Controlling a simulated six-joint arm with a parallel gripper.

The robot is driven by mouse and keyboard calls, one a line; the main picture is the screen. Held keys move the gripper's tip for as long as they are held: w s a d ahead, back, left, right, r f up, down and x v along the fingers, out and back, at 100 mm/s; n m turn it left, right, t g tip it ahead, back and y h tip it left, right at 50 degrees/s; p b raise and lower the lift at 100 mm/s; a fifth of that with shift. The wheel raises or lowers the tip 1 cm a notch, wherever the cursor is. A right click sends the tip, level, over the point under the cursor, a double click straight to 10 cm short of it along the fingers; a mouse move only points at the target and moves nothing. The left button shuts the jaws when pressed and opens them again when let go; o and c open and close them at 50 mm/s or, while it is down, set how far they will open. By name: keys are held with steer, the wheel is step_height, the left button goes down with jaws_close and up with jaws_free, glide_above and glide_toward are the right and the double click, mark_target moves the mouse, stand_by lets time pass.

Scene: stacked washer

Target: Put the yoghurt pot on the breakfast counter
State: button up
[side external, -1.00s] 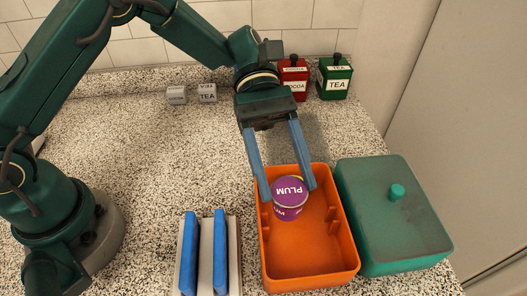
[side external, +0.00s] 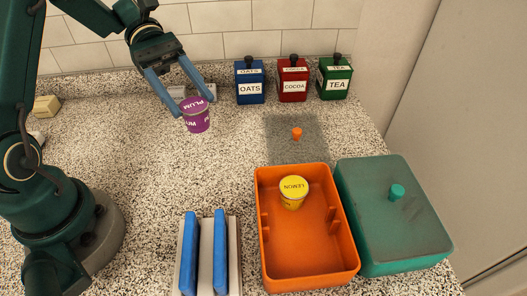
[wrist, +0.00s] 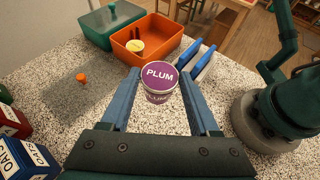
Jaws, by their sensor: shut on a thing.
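My gripper (side external: 194,106) is shut on a purple yoghurt pot (side external: 197,119) labelled PLUM. The pot is upright between the two blue fingers, over the back middle of the speckled counter (side external: 130,160), and appears to be clear of it. In the wrist view the pot (wrist: 160,84) sits between the fingertips with its purple lid facing the camera. A yellow pot (side external: 292,194) labelled LEMON stands inside the orange box (side external: 315,250), and it also shows in the wrist view (wrist: 135,47).
Oats (side external: 250,84), cocoa (side external: 292,80) and tea (side external: 333,80) canisters line the back wall. A grey panel with an orange knob (side external: 297,134) lies behind the orange box. A teal lidded box (side external: 390,225) and a rack with blue slats (side external: 220,255) flank it. The counter's left-centre is clear.

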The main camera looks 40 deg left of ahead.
steer(key=s+a+n+t, duration=0.2)
steer(key=a+n+t, duration=0.2)
steer(key=a, duration=0.4)
steer(key=x, duration=0.4)
steer(key=w+x, duration=0.1)
steer(key=x, duration=0.3)
steer(key=w+x, duration=0.1)
steer(key=x, duration=0.3)
steer(key=shift+w+a+f, duration=0.1)
steer(key=shift+a+f, duration=0.1)
steer(key=shift+f, duration=2.4)
steer(key=o, duration=1.4)
steer(key=shift+f, duration=0.1)
